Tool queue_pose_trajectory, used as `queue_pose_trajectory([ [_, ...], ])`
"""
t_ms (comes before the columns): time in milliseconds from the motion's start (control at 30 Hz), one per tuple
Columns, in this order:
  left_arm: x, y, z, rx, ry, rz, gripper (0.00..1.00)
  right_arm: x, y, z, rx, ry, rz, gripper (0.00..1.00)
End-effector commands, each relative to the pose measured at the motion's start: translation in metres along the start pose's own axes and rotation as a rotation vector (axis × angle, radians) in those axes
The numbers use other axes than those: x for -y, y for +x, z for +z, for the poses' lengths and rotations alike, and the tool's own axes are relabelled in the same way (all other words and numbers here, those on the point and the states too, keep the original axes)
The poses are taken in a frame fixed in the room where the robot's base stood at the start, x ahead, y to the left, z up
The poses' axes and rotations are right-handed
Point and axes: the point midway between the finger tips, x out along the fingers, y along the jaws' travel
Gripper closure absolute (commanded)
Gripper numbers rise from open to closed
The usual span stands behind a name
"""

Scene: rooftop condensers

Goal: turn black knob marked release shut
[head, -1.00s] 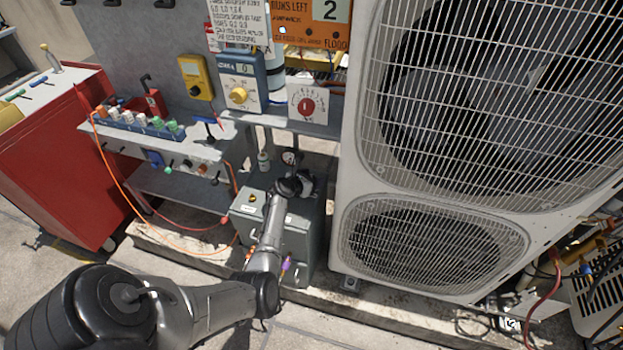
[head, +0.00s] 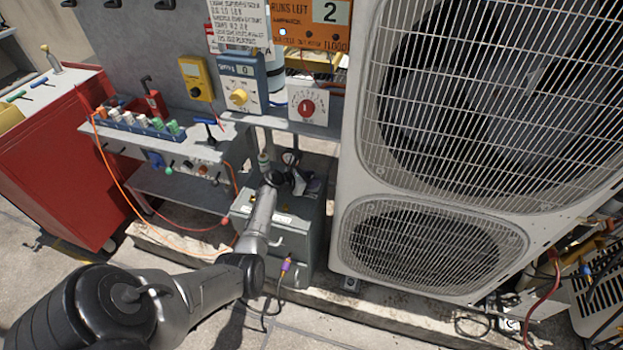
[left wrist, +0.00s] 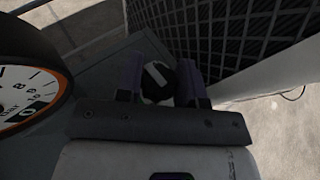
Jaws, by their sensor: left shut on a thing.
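The black knob (left wrist: 158,82) with a white mark on its top shows in the left wrist view, between the two fingers. My left gripper (left wrist: 160,84) is shut on it, with one finger on each side. In the head view my left gripper (head: 303,182) is small and dark, over the top of a grey metal box (head: 302,232). There the knob cannot be told apart from the fingers. No "release" lettering can be read. My right gripper is in neither view.
A round gauge (left wrist: 22,98) stands close to the left of my gripper in the wrist view. A large white condenser unit (head: 347,215) rises just right of the box. A bench (head: 180,190) and a red cabinet (head: 55,165) lie to the left.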

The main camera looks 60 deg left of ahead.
Motion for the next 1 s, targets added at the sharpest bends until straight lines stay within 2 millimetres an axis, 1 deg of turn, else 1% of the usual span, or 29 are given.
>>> queue_pose_trajectory([
  [100, -0.0006, -0.0003, -0.0011, 0.000, 0.019, -0.044, 0.89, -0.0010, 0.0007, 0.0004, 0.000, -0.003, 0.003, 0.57],
  [400, -0.0002, -0.0004, -0.0008, 0.001, 0.022, -0.051, 0.89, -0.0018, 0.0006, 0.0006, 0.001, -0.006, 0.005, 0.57],
  [433, -0.0002, -0.0003, -0.0008, 0.001, 0.022, -0.050, 0.63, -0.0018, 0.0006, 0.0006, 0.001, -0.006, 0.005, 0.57],
  [667, -0.0002, -0.0003, -0.0006, 0.001, 0.021, -0.050, 0.41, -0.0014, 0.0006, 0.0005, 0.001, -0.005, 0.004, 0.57],
  [700, -0.0001, -0.0003, -0.0006, 0.001, 0.021, -0.050, 0.40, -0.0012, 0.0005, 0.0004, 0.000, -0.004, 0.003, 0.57],
  [900, -0.0001, -0.0006, -0.0003, 0.001, 0.021, -0.050, 0.40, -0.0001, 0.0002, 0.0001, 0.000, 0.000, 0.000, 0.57],
  [1000, -0.0003, -0.0050, 0.0004, 0.000, 0.021, -0.050, 0.40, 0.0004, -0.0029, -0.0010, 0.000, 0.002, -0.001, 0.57],
])
